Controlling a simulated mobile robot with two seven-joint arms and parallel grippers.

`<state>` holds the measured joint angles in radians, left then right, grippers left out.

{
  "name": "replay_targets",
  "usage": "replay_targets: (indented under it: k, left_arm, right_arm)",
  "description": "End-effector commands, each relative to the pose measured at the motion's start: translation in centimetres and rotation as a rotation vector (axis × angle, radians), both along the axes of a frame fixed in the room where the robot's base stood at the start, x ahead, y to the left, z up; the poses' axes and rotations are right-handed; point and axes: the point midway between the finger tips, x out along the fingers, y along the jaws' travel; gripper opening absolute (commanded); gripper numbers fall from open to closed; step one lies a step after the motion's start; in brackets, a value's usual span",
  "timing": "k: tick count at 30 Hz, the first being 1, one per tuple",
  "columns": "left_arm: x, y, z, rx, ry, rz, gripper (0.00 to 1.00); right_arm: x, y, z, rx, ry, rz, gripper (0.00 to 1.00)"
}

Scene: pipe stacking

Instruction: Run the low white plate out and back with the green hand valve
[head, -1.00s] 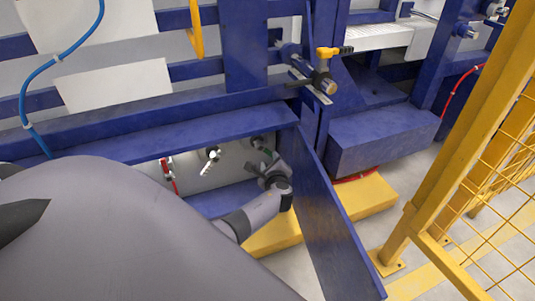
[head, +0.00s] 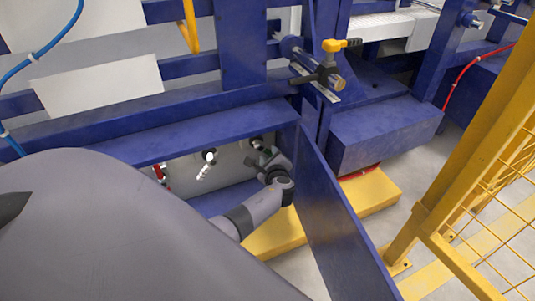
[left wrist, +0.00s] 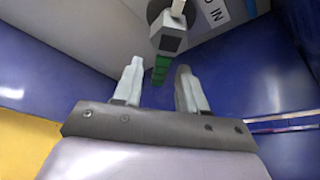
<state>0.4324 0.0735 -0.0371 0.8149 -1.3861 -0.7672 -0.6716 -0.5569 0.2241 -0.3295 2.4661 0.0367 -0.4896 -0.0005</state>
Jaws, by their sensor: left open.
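The green hand valve (left wrist: 161,68) shows in the left wrist view as a green grip below a grey square block. It lies between and just beyond the fingertips of my left gripper (left wrist: 158,72), which is open; contact cannot be told. In the head view my left gripper (head: 264,160) reaches into the blue-framed recess, close to the grey panel, and largely hides the green valve. A low white plate (head: 97,86) hangs at the left, below a larger white sheet; I cannot tell whether it is the task's plate. My right gripper is not in view.
A valve with a white handle (head: 206,165) and a red one (head: 160,172) sit left of my gripper. A slanted blue beam (head: 340,215) closes the recess on the right. A yellow mesh fence (head: 450,200) stands farther right.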

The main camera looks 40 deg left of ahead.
Motion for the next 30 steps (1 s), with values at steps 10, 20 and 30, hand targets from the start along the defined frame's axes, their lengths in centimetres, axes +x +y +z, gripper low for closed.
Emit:
replay_targets:
  k: [10, 20, 30]
  left_arm:
    - [0.07, -0.24, -0.13, 0.0, 0.0, 0.0, 0.41]
    - [0.07, -0.24, -0.13, 0.0, 0.0, 0.0, 0.0]
    - [0.02, -0.21, -0.09, 0.01, 0.019, 0.0, 0.0]
  right_arm:
    - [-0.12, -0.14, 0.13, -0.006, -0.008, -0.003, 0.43]
    - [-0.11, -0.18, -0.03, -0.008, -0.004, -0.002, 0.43]
    - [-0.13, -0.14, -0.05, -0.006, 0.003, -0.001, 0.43]
